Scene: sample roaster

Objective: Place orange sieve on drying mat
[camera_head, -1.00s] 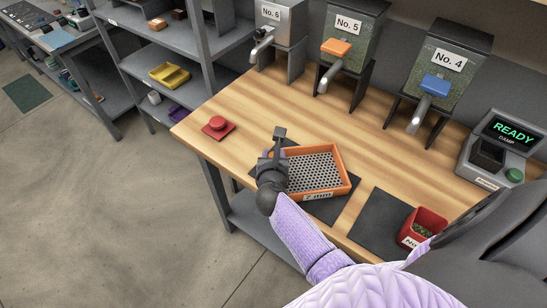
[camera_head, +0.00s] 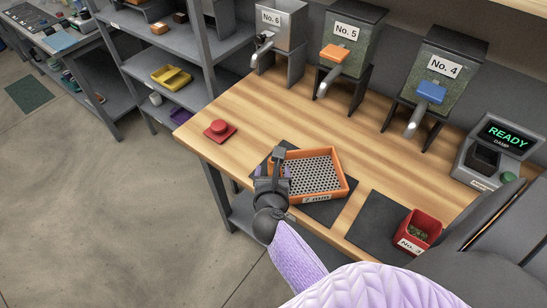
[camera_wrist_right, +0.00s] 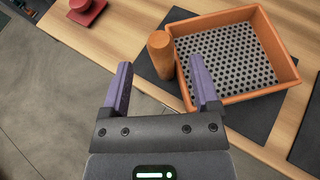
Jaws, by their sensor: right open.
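The orange sieve (camera_head: 344,188) has a perforated grey floor and a "7 mm" label on its front. It lies flat on a dark mat (camera_head: 322,213) near the table's front edge; part of that mat also shows in the right wrist view (camera_wrist_right: 262,122). Its upright orange handle (camera_wrist_right: 160,57) stands at its left side. My right gripper (camera_head: 272,168) is open and empty at that side. In the right wrist view, the handle appears between its purple fingertips; I cannot tell whether it is within their reach. My left gripper is not in view.
A second dark mat (camera_head: 372,222) lies to the right, with a red labelled container (camera_head: 419,230) of green beans. A red button (camera_head: 219,128) sits at the left. Dispensers No. 6, No. 5 and No. 4 (camera_head: 436,75) and a READY device (camera_head: 497,150) line the back. The table's middle is clear.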

